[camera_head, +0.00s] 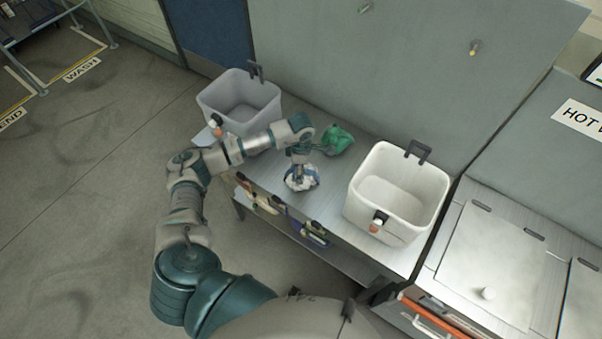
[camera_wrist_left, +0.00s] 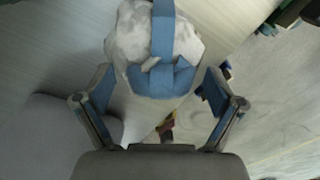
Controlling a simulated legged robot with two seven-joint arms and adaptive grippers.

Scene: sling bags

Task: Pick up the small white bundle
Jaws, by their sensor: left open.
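The small white bundle (camera_head: 301,182) lies on the metal table, wrapped with blue bands. My left gripper (camera_head: 300,165) is right above it in the head view and hides part of its top. In the left wrist view the bundle (camera_wrist_left: 155,45) shows as white crumpled cloth with crossing blue straps. The left gripper (camera_wrist_left: 158,88) is open there, one blue-padded finger to each side. The bundle is mostly beyond the fingertips, and I cannot tell whether they touch it. My right gripper is in neither view.
A green bundle (camera_head: 335,140) lies behind the white one. A grey bin (camera_head: 265,108) stands at the table's left end and a white bin (camera_head: 430,190) at the right. Several tools hang along the table's front edge (camera_head: 262,203). A grey wall panel (camera_head: 400,70) rises behind.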

